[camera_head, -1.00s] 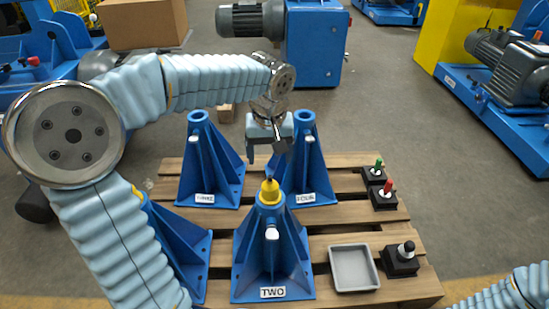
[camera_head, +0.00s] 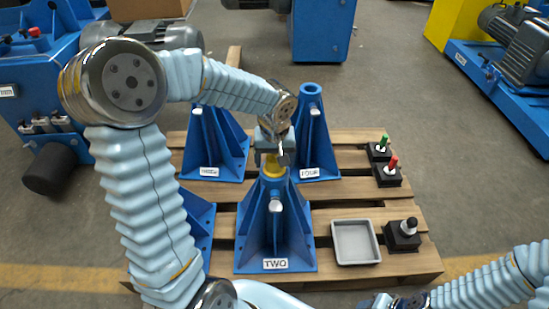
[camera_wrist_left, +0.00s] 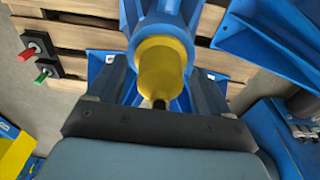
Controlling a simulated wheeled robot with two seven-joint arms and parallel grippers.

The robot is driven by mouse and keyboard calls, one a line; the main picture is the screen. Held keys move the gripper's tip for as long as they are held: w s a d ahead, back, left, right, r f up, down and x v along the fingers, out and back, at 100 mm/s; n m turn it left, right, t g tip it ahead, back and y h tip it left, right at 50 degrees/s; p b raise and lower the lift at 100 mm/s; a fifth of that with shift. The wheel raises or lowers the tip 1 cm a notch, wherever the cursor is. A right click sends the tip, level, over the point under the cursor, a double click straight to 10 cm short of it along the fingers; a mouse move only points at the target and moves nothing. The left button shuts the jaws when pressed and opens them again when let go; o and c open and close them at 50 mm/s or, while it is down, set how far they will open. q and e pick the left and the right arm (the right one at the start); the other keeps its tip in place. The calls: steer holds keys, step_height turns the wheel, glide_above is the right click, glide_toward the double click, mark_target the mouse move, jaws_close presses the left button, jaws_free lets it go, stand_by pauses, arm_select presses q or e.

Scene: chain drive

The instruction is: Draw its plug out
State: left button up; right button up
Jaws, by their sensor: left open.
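The yellow plug (camera_head: 273,171) sits in the top of the blue stand labelled TWO (camera_head: 275,235). In the left wrist view the plug (camera_wrist_left: 162,70) shows its yellow body and a dark tip towards my palm. My left gripper (camera_head: 272,160) is above stand TWO with its jaws open. Its two fingers stand on either side of the plug, with gaps visible in the left wrist view. The gripper hides part of the plug in the head view. My right arm shows at the lower right; its gripper (camera_head: 380,301) is partly cut off by the bottom edge.
Stands THREE (camera_head: 212,145) and FOUR (camera_head: 312,140) are behind TWO on the wooden pallet (camera_head: 350,190). A grey tray (camera_head: 356,242) is to the right, beside a black-knobbed block (camera_head: 402,234). Green (camera_head: 381,147) and red (camera_head: 389,170) pegs stand behind.

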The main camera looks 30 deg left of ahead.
arm_select(q)
steer(key=shift+c, duration=0.2)
steer(key=c, duration=1.2)
steer(key=shift+o, duration=0.2)
steer(key=shift+r+p, duration=1.05)
steer(key=shift+r, duration=0.45)
steer(key=shift+r+p, duration=0.85)
steer(key=shift+r, duration=2.15)
